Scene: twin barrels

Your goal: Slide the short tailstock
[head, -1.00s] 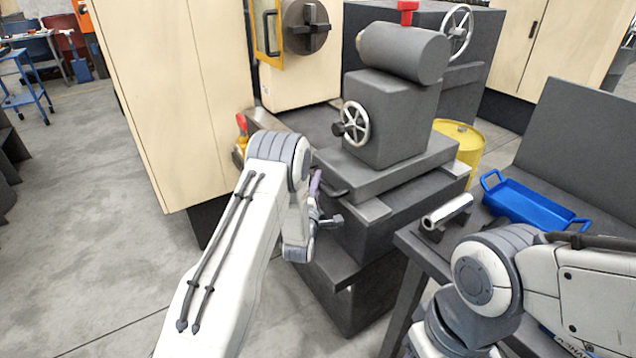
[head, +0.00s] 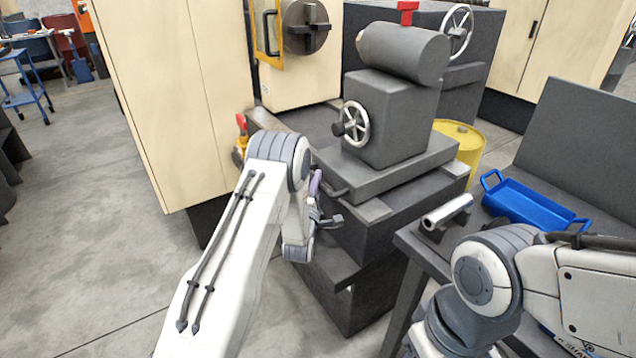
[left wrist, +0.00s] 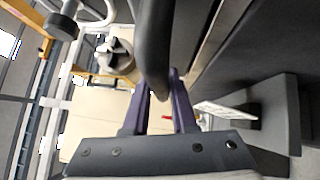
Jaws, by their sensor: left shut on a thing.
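The near tailstock (head: 385,125) is a dark grey block with a thick, short barrel (head: 405,52), a red knob on top and a silver handwheel (head: 356,123) on its side. It stands on a stepped grey bed. A dark handle bar (head: 336,192) sticks out low on its near left side. My left gripper (head: 318,197) is at this bar, partly hidden by my wrist. In the left wrist view, its purple fingers (left wrist: 160,108) are shut on the dark bar (left wrist: 155,45). My right arm shows at the lower right, but its gripper is out of view.
A second silver handwheel (head: 458,30) is on a grey block behind. A chuck (head: 306,26) is at the cream headstock. A yellow drum (head: 458,145) stands behind the bed. A bench at right carries a blue tray (head: 535,205) and a metal cylinder (head: 447,213).

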